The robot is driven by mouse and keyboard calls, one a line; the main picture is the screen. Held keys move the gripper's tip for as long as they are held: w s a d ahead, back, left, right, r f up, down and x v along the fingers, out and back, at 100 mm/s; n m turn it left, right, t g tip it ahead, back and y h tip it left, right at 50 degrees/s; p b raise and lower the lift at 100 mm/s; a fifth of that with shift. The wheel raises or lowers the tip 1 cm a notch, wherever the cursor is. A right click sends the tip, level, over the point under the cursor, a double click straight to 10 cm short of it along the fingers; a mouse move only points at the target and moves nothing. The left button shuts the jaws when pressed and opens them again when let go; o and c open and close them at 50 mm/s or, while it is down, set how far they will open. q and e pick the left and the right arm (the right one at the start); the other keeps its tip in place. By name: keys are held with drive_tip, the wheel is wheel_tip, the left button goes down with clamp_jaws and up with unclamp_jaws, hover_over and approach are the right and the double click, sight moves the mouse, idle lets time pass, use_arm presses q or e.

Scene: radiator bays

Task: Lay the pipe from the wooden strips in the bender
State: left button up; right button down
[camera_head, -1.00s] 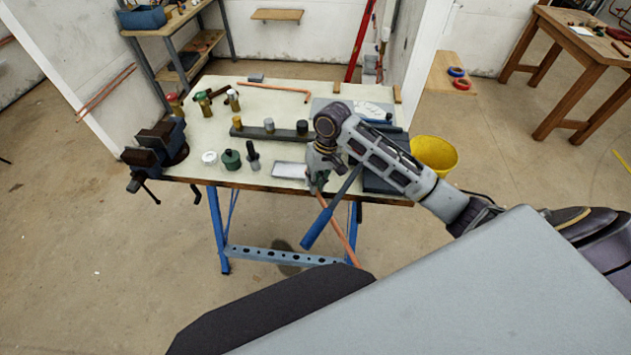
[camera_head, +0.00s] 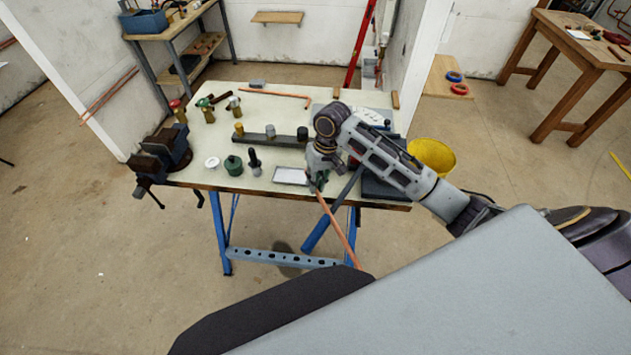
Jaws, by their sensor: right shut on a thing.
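A copper pipe (camera_head: 340,227) slopes down from my right gripper (camera_head: 317,183) toward me, past the bench's front edge. My right gripper is shut on the pipe's upper end, above the front edge; my wrist partly hides the fingers. The bender shows as a blue handle (camera_head: 319,229) and a grey bar behind the pipe; its head is hidden by my right arm. The pipe crosses in front of the handle; I cannot tell whether they touch. Two wooden strips (camera_head: 395,99) (camera_head: 336,92) lie empty at the back right of the bench. My left gripper is not in view.
A vice (camera_head: 165,155) is fixed at the bench's left end. Fittings, a dark rack (camera_head: 270,139), a small tray (camera_head: 291,176) and another bent copper pipe (camera_head: 275,93) lie on the bench top (camera_head: 225,110). A yellow bucket (camera_head: 433,156) stands to the right.

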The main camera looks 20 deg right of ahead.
drive_tip(key=shift+a+p+v, duration=0.2)
drive_tip(key=shift+p+v, duration=0.7)
drive_tip(key=shift+v, duration=0.05)
drive_tip(key=shift+a+p+v, duration=0.2)
drive_tip(key=shift+p+v, duration=0.65)
drive_tip(key=shift+v, duration=0.1)
drive_tip(key=shift+w+a+r, duration=0.1)
drive_tip(key=shift+w, duration=0.05)
drive_tip(key=shift+a, duration=0.1)
drive_tip(key=shift+d, duration=0.3)
